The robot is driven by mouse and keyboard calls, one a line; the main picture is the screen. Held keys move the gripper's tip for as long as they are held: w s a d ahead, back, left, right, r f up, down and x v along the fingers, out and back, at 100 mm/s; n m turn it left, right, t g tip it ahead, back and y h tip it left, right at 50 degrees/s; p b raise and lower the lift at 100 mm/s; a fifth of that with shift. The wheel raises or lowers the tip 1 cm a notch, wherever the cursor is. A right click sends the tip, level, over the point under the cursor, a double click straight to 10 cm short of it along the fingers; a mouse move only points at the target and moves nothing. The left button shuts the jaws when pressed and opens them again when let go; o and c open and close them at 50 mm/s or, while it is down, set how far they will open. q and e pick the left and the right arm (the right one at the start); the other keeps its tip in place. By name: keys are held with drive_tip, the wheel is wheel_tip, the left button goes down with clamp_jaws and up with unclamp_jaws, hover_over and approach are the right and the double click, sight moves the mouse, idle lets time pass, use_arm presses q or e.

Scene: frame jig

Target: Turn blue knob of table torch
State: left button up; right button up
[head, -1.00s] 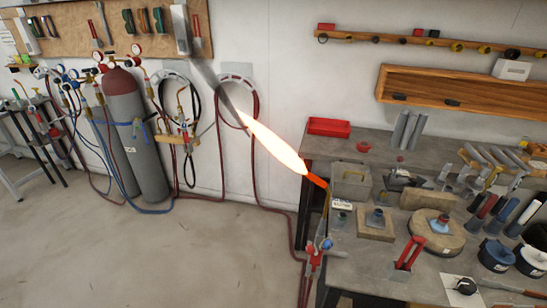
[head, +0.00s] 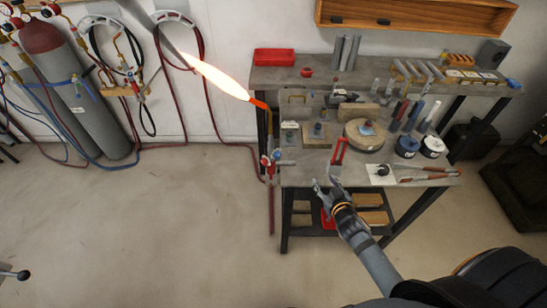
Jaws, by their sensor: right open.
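The table torch (head: 268,172) stands upright at the left front edge of the workbench. A long orange-white flame (head: 218,79) shoots up and left from its glowing tip (head: 258,103). Its small blue knob (head: 277,154) is at the right side of the torch body, and a red knob (head: 265,161) is beside it on the left. My right gripper (head: 326,185) is open and empty in front of the bench edge, to the right of and lower than the knobs, clear of the torch.
The workbench (head: 325,176) holds a red-handled tool (head: 339,152), a round wooden block (head: 363,134), blue-lidded pots (head: 406,146) and pliers (head: 425,172). Red hoses hang left of the bench. Gas cylinders (head: 88,110) stand at the left wall. Floor in front is clear.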

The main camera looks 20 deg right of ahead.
sight(279, 156)
drive_tip(key=a+r+n+t+y, duration=0.2)
drive_tip(key=a+r+n+y, duration=0.4)
drive_tip(key=a+y, duration=0.3)
drive_tip(key=shift+y, duration=0.6)
drive_tip(key=p+x, duration=0.1)
drive_tip(key=x, duration=0.2)
drive_tip(key=d+p+x, duration=0.1)
drive_tip(key=x, duration=0.3)
drive_tip(key=p+x, duration=0.1)
drive_tip(key=x, duration=0.2)
drive_tip(key=shift+w+r, duration=0.2)
drive_tip(key=shift+w, duration=0.45)
use_arm(q)
wheel_tip(279, 156, up, 3)
use_arm(e)
clamp_jaws()
